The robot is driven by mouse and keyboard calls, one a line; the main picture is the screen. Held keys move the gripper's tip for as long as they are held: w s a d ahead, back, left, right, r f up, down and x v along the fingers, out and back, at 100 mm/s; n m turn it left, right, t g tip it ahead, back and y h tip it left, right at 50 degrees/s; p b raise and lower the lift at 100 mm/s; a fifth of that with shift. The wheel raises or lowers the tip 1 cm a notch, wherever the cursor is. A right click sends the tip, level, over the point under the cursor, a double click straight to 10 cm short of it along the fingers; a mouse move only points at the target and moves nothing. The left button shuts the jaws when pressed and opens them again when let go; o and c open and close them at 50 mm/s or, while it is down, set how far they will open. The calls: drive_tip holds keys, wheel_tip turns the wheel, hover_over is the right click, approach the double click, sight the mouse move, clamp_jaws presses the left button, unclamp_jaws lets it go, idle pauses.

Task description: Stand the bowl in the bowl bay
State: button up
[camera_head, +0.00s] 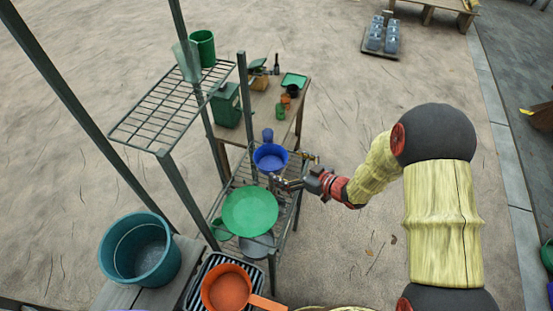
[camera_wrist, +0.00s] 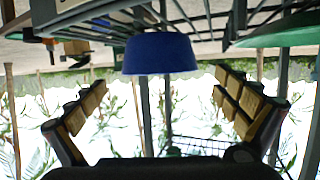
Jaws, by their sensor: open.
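The blue bowl (camera_head: 270,159) sits upright at the far end of the lower wire rack (camera_head: 290,208). In the wrist view, which is upside down, the bowl (camera_wrist: 160,53) is ahead of my fingers, centred between them and apart from them. My gripper (camera_head: 281,181) is open and empty, close to the bowl on its near side; both fingers also show in the wrist view (camera_wrist: 163,105). I cannot tell which part of the rack is the bowl bay.
A green round dish (camera_head: 250,211) lies on the rack nearer me. A blue cup (camera_head: 267,134) stands behind the bowl. An orange pan (camera_head: 228,288) and teal tub (camera_head: 140,249) are in front. Rack posts (camera_head: 247,110) rise left of the bowl; open ground lies right.

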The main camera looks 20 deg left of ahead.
drive_tip(key=shift+p+v, duration=0.45)
drive_tip(key=shift+v, duration=2.3)
drive_tip(key=w+d+r+m+t+h, duration=0.25)
drive_tip(key=w+d+r+h, duration=0.35)
drive_tip(key=w+d+r, duration=0.3)
drive_tip(key=s+d+r+m+t+h, duration=0.1)
drive_tip(key=s+d+r+m+h, duration=0.15)
drive_tip(key=d+r, duration=0.4)
drive_tip(key=s+d+r+m+t+h, duration=0.1)
drive_tip(key=s+d+r+m+h, duration=0.15)
drive_tip(key=d+r, duration=0.35)
drive_tip(key=s+d+r+m+g+h, duration=0.1)
drive_tip(key=s+d+r+h, duration=0.15)
drive_tip(key=s, duration=0.35)
drive_tip(key=s+d+r+m+g+h, duration=0.1)
drive_tip(key=s+d+r+m, duration=0.1)
drive_tip(key=s+d+r, duration=0.3)
drive_tip(key=s+a+m+g, duration=0.1)
drive_tip(key=s, duration=0.8)
drive_tip(key=s+a+f+m+g+y, duration=0.1)
drive_tip(key=s+g, duration=0.1)
drive_tip(key=s, duration=0.6)
drive_tip(key=shift+s+a+f, duration=0.3)
drive_tip(key=shift+s, duration=0.1)
drive_tip(key=shift+y, duration=0.25)
drive_tip(key=shift+c, duration=0.7)
